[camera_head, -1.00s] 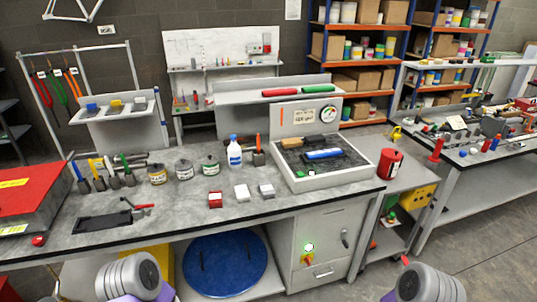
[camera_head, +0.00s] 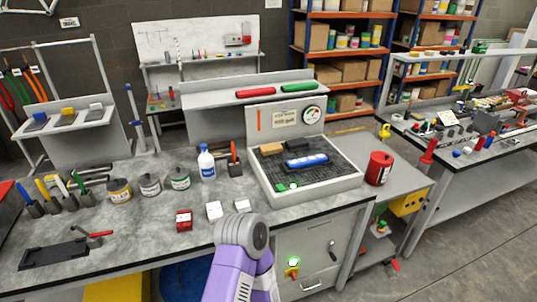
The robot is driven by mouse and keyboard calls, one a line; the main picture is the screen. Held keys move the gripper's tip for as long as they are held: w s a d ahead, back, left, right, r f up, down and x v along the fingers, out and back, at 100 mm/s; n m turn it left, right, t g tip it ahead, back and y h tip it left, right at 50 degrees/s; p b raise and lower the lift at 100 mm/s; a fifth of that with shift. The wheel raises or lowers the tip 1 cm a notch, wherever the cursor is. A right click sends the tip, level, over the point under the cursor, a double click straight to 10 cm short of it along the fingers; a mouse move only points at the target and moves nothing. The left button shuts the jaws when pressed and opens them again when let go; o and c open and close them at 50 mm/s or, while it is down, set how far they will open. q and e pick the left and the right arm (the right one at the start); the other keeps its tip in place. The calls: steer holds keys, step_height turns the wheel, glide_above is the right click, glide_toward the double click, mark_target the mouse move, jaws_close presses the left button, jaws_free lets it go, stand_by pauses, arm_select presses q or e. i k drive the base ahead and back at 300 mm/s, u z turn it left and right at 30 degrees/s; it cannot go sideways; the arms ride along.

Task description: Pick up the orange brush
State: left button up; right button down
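The orange brush (camera_head: 233,152) stands upright near the back of the grey workbench (camera_head: 140,215), just right of a white bottle with a blue label (camera_head: 206,163). Its orange handle points up and its lower part is a dark block. One of my purple arms with a grey rounded joint rises at the bottom centre, in front of the bench. No gripper fingers show in the view. Nothing touches the brush.
Several cans, including one with a green label (camera_head: 180,179), stand left of the bottle. Red (camera_head: 184,220) and white blocks lie in front. A grey tray (camera_head: 349,187) with a blue tool (camera_head: 306,161) stands right. Several coloured-handled brushes (camera_head: 44,192) stand left.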

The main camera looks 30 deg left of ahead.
mark_target(233, 145)
steer(key=u, duration=0.2)
steer(key=i, duration=0.7)
steer(key=u, duration=0.5)
